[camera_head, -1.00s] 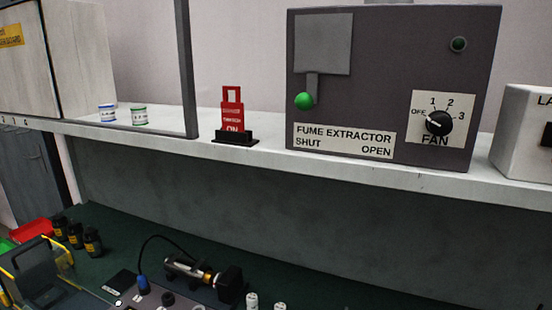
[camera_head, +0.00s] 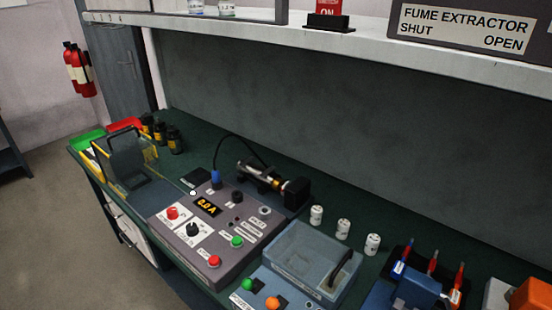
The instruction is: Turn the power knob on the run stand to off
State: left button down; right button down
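The run stand appears to be the grey control box (camera_head: 240,262) on the green bench, with a lit amber display (camera_head: 208,206) whose small digits look like 0.0 A. A black knob (camera_head: 192,230) sits on a white label plate on its top, but its pointer and lettering are too small to read. A red button or knob (camera_head: 172,213) is on a white plate beside it. Another red button (camera_head: 214,261) and a green button (camera_head: 237,241) are on the same box. A pump-like cylinder (camera_head: 262,176) lies behind it, with a cable to a blue plug (camera_head: 215,178). Neither gripper is in view.
A clear-lidded tray box (camera_head: 290,287) stands right of the control box, with several white jars (camera_head: 344,228) behind. A guarded yellow-edged fixture (camera_head: 128,165) and dark bottles (camera_head: 175,140) are at left. A shelf (camera_head: 300,50) with a fume extractor (camera_head: 465,30) overhangs the bench.

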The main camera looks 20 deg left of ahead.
aim_at(172, 213)
jog(key=u, duration=1.35)
jog(key=j, duration=0.1)
jog(key=z, duration=0.05)
